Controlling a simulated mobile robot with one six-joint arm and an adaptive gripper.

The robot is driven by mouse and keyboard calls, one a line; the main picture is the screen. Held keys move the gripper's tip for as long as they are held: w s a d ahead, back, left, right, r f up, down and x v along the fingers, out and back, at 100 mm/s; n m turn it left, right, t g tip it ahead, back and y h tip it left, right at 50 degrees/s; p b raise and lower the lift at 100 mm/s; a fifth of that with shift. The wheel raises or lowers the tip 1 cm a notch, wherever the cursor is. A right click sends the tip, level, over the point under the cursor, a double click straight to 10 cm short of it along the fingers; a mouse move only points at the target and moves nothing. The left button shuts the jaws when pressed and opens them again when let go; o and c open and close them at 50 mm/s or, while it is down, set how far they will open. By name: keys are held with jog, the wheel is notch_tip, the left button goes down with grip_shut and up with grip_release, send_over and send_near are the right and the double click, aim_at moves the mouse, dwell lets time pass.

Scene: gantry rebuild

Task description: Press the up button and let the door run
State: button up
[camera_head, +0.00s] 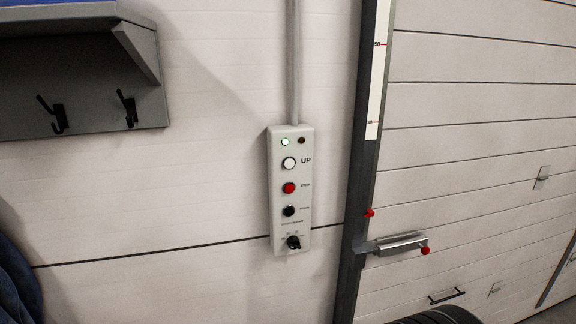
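A pale grey control box (275,208) is fixed upright on the wall near the middle of the head view. Its white up button (289,163) sits near the top, beside the word UP. Below it are a red stop button (289,188), a black button (289,211) and a black selector knob (293,242). A green lamp (285,142) is lit at the top left of the box, and a dark lamp (302,140) is beside it. The panelled door (470,140) fills the right side; its lower edge is not clearly seen. My gripper is not in view.
A dark door post (350,265) with a white scale (378,75) stands right of the box. A metal latch with red knobs (400,243) sticks out there. A grey shelf with hooks (75,100) is upper left. A tyre (440,315) shows at the bottom.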

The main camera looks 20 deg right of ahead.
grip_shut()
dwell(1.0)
